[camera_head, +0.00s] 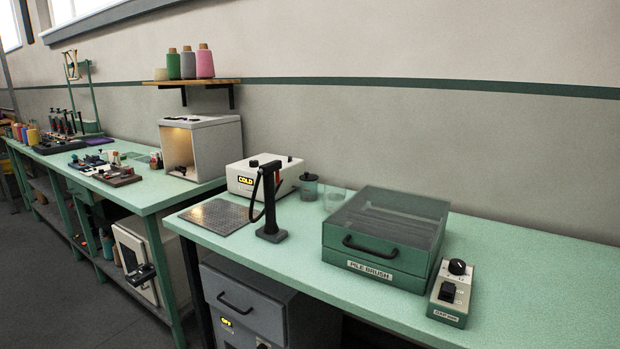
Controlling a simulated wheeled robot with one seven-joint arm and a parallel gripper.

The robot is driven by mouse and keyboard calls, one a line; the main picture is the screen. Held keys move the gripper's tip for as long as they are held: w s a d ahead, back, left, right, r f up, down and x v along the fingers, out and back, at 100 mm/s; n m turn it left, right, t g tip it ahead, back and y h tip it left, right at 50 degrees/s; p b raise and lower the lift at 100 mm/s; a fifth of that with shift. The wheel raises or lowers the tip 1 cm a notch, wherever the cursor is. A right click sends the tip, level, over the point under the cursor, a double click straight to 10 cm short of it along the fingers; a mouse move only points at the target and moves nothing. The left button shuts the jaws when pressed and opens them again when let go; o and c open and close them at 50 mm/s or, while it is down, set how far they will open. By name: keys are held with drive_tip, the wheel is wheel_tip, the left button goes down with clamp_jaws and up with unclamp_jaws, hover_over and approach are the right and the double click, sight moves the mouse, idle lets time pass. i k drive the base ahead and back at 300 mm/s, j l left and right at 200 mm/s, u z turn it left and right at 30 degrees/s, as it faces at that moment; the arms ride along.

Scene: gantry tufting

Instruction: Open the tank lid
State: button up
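Nothing in view is labelled as a tank. A green box (373,270) labelled PILE BRUSH stands on the right bench, with a clear, smoky cover (395,208) over its top and a dark handle (370,245) on its front. The cover looks closed. A small jar (309,190) with a dark lid stands behind it to the left. A grey cabinet (244,309) with a dark handle sits under the bench, and its front looks shut. I cannot tell which of these is the tank. My gripper is not in view.
A control box (450,294) with a knob stands right of the green box. A white COLD unit (264,176), a dark stand (271,232) and a metal plate (218,217) are to its left. The bench's right end (560,285) is clear. Dark floor (60,290) lies at left.

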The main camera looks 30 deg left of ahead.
sight(307, 177)
drive_tip(key=i+j+u, duration=0.4)
drive_tip(key=j, duration=0.45)
drive_tip(key=i+j+u, duration=0.35)
drive_tip(key=i+j, duration=0.35)
drive_tip(key=i+j+u, duration=0.4)
drive_tip(key=i+j, duration=0.15)
drive_tip(key=i, duration=0.15)
